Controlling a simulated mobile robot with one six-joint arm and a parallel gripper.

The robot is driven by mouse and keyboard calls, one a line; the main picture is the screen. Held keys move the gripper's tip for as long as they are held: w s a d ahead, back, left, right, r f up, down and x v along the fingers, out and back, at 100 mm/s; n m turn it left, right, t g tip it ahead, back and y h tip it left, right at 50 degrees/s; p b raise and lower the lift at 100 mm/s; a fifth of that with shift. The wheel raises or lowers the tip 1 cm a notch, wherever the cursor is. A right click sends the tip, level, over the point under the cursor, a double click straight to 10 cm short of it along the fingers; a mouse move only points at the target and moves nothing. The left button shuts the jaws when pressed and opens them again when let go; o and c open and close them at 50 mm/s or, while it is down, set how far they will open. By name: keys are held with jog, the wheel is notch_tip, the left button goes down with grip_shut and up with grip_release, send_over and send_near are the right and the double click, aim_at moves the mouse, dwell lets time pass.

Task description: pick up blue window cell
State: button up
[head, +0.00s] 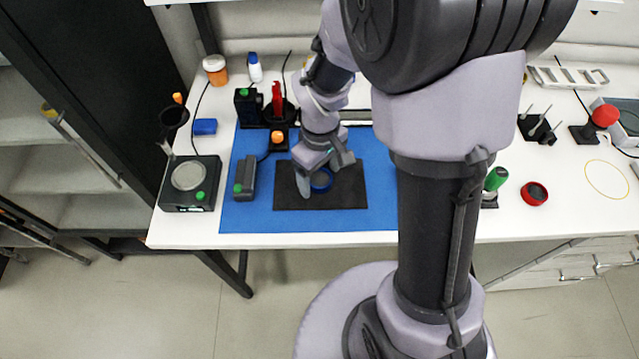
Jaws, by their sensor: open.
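The blue window cell (321,181) looks like a small blue ring on the black mat (347,195), which lies on a larger blue mat. My gripper (325,181) is open, reaching down from above at the cell. One finger shows to the left of the ring and the other to its upper right. The ring's upper edge is partly hidden by the gripper. I cannot tell whether the fingers touch it.
A scale (189,178) stands at the left on the white bench. A dark device (245,178) with a green button lies left of the black mat. A red-and-black instrument (278,105) stands behind. The front of the blue mat (300,220) is clear.

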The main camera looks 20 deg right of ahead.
jog(key=shift+f, duration=0.15)
jog(key=c, duration=1.6)
